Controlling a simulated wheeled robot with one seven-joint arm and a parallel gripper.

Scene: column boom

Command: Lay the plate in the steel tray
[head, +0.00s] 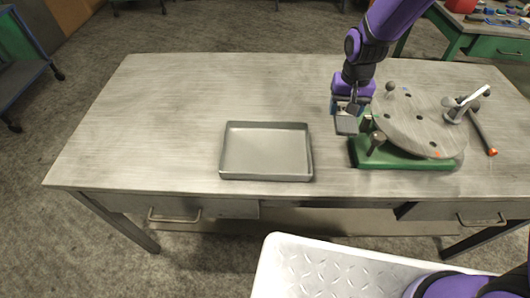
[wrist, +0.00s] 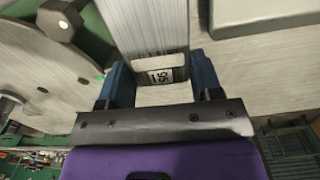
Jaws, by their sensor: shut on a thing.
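The plate (head: 346,125) is a small grey metal piece, held at the left edge of the green-based fixture. My gripper (head: 350,106) is shut on it from above. In the wrist view the plate (wrist: 145,25) extends away from between the blue fingers of my gripper (wrist: 162,85), with a printed label near the fingers. The steel tray (head: 265,176) is shallow, grey and empty, and lies on the table to the left of my gripper. Its edge shows at the upper right of the wrist view (wrist: 240,35). The gap beneath the plate is hard to judge.
The fixture has a green base (head: 405,160) and a tilted round disc (head: 415,120) with holes and knobs, close to the right of my gripper. A hammer-like tool (head: 482,130) with an orange end lies beyond it. The table's left side (head: 150,120) is clear.

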